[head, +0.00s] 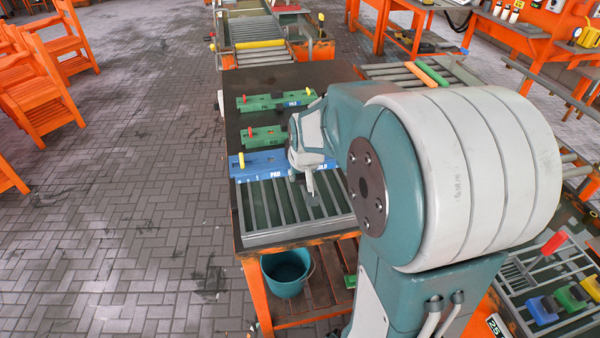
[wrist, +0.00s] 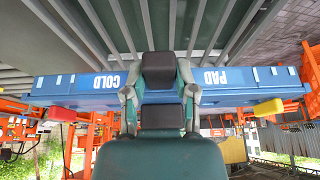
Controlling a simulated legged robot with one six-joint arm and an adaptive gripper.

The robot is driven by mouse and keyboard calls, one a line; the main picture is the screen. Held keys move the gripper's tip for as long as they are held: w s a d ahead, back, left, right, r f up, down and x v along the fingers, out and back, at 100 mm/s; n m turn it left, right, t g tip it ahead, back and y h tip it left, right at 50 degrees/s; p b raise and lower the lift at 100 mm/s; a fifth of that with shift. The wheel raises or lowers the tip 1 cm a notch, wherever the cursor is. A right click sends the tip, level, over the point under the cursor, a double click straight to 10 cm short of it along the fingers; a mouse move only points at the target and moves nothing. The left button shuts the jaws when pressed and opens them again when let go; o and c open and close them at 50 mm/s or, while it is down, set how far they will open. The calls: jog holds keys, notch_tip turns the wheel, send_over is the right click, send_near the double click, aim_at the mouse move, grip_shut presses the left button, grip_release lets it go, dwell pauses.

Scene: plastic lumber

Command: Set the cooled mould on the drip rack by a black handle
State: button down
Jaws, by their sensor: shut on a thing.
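A long blue mould (head: 262,165), lettered PAD and COLD, lies across the far end of a grey slatted rack (head: 262,238) in the head view. It has a yellow knob at its left end. In the wrist view the blue mould (wrist: 235,80) spans the picture, with a yellow knob right and a red one left. My gripper (head: 309,182) is shut on its middle; it also shows in the wrist view (wrist: 160,80). Black blocks sit between the fingers; I cannot tell handle from pad. Whether the mould touches the rack (wrist: 203,25) is unclear.
A teal bucket (head: 286,272) stands below the rack. Small coloured blocks (head: 545,308) lie on a lower right rack. Orange chairs (head: 42,85) stand left; the paved floor between is clear.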

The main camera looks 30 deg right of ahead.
aim_at(300, 200)
jog(key=shift+w+f, duration=0.1)
jog(key=shift+f, duration=3.15)
jog(key=shift+f, duration=0.65)
jog(key=shift+c, duration=1.6)
grip_release()
jog(key=o, duration=0.3)
jog(key=shift+s+f, duration=0.15)
jog(key=shift+s, duration=0.05)
